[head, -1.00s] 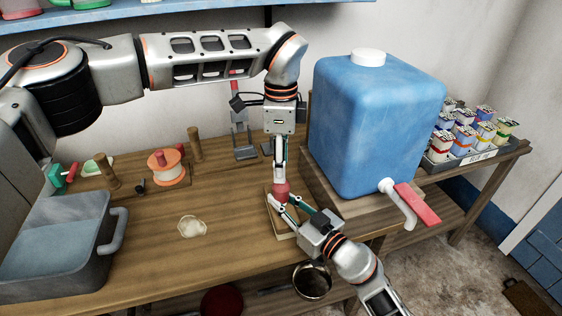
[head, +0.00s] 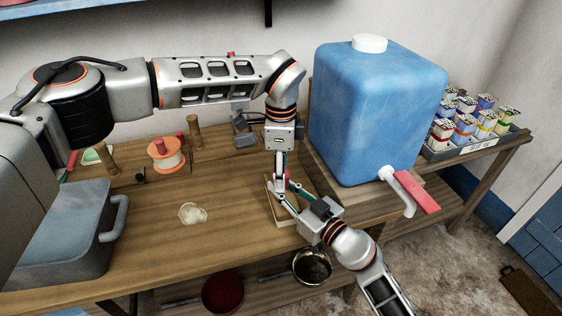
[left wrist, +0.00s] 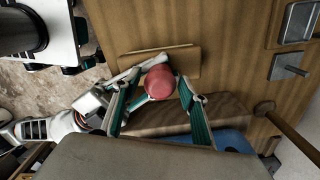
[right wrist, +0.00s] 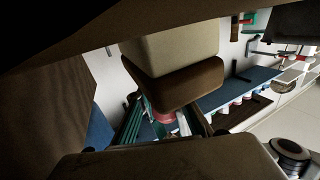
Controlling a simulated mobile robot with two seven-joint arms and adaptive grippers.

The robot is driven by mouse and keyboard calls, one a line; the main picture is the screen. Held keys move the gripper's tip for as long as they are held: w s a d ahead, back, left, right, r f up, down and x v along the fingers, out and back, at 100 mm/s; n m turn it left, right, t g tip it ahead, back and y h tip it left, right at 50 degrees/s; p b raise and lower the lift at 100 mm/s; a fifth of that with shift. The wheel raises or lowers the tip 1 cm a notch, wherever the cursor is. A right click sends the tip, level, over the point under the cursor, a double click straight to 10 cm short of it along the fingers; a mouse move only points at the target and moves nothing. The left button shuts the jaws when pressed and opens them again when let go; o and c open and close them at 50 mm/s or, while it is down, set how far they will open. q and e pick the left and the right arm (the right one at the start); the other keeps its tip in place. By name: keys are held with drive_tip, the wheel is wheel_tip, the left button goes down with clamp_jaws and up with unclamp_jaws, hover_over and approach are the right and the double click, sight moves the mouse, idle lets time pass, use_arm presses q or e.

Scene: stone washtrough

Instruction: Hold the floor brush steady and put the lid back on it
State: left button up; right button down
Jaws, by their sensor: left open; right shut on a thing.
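The floor brush, a tan block (head: 287,215), lies on the bench; the right wrist view shows its pale lower part (right wrist: 172,45) and brown upper part (right wrist: 180,85). A rounded red piece (left wrist: 160,82) shows above it, also in the right wrist view (right wrist: 163,117); I cannot tell whether it is the lid or part of the brush. My right gripper (head: 279,194) is shut on the red piece from the side. My left gripper (head: 281,180) points down, open, its fingers on either side of the red piece. The fingers hide most of it in the head view.
A blue water tank (head: 375,115) with a red-handled tap (head: 416,191) stands close to the right. A pale flat piece (head: 192,213), an orange spool (head: 166,153) and a grey basin (head: 60,235) are to the left. The bench between is clear.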

use_arm(q)
drive_tip(key=shift+f, duration=0.3)
drive_tip(key=shift+c, duration=0.4)
drive_tip(key=c, duration=1.1)
drive_tip(key=m, duration=1.6)
drive_tip(key=shift+m, duration=0.4)
drive_tip(key=m, duration=0.3)
drive_tip(key=shift+m, duration=0.4)
drive_tip(key=m, duration=0.8)
drive_tip(key=shift+f+m, duration=0.1)
drive_tip(key=shift+m, duration=0.3)
